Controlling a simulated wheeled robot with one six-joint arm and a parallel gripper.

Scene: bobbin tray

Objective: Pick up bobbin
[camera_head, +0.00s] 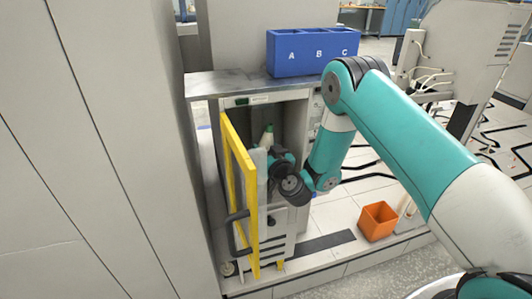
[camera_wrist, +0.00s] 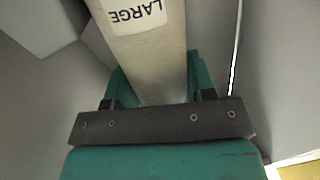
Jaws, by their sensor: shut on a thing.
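A pale, tapered bobbin (camera_wrist: 152,65) with a white label reading LARGE fills the middle of the wrist view, its far end cut off by the frame. My gripper (camera_wrist: 157,80) has its two teal fingers on either side of the bobbin, shut on it. In the head view a pale shape with a green tip (camera_head: 267,136) shows inside the open cabinet; I cannot tell whether it is the held bobbin. My wrist reaches into the cabinet opening there, and my fingers are hidden.
The cabinet (camera_head: 284,104) has a yellow-framed door (camera_head: 250,200) standing open, close left of my wrist. A blue bin (camera_head: 294,68) marked A, B, C stands on top. An orange box (camera_head: 378,222) is on the floor at right. Grey walls lie close around the gripper.

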